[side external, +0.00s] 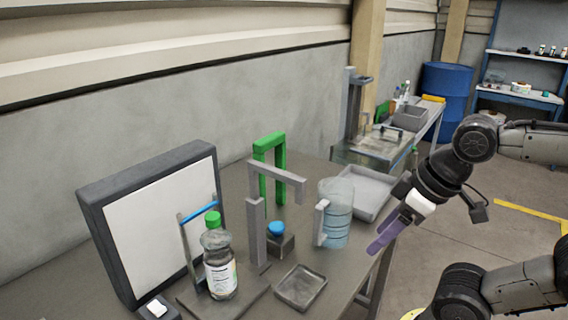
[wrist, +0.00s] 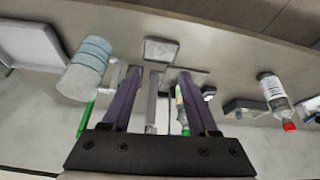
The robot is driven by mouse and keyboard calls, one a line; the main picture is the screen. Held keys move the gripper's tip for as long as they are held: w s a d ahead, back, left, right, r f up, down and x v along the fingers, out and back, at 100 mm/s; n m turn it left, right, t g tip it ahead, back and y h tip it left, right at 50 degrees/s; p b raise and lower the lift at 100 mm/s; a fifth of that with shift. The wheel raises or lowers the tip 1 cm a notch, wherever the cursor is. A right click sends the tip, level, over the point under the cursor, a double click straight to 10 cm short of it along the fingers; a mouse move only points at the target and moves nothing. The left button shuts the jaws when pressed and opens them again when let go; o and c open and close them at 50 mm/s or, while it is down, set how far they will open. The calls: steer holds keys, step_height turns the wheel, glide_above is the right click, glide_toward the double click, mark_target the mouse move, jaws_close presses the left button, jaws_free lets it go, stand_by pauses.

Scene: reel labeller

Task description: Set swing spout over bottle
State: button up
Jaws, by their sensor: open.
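The grey swing spout (side external: 257,232) is an upright post with a level arm (side external: 275,177) pointing right, away from the green-capped bottle (side external: 221,268). That bottle stands upright on a grey base at the left, clear and labelled. In the wrist view the spout post (wrist: 152,100) shows between my fingers, beyond them. The green-capped bottle is mostly hidden behind a finger there. My gripper (side external: 374,246) has purple fingers, open and empty, right of the jug and apart from the spout. It also shows in the wrist view (wrist: 159,73).
A blue jug (side external: 337,213) stands between my gripper and the spout. A green arch (side external: 271,142), a blue knob (side external: 277,228), a small tray (side external: 301,287) and a white panel (side external: 160,225) surround the spout. A red-capped bottle (wrist: 273,92) shows only in the wrist view.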

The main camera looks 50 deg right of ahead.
steer(key=w+a+r, duration=0.1)
steer(key=r, duration=0.1)
steer(key=w+r+n+y, duration=0.1)
steer(key=r, duration=0.2)
steer(key=w+a+r+n+g, duration=0.1)
steer(key=r, duration=0.2)
steer(key=shift+a+y, duration=0.35)
steer(key=shift+y, duration=0.05)
steer(key=c, duration=0.7)
steer(key=shift+y, duration=0.8)
steer(key=w+r, duration=0.2)
steer(key=r, duration=0.1)
steer(key=w+r, duration=0.2)
steer(key=shift+w+d+r, duration=0.1)
steer(key=shift+d+r, duration=0.05)
steer(key=shift+d, duration=0.1)
jaws_close()
steer(key=w+d+r+m+y, duration=0.1)
steer(key=w+d+r+m, duration=0.15)
steer(key=w+d, duration=0.85)
steer(key=w+a+f, duration=0.2)
steer(key=a+f, duration=0.5)
steer(key=f, duration=0.1)
steer(key=shift+a, duration=0.1)
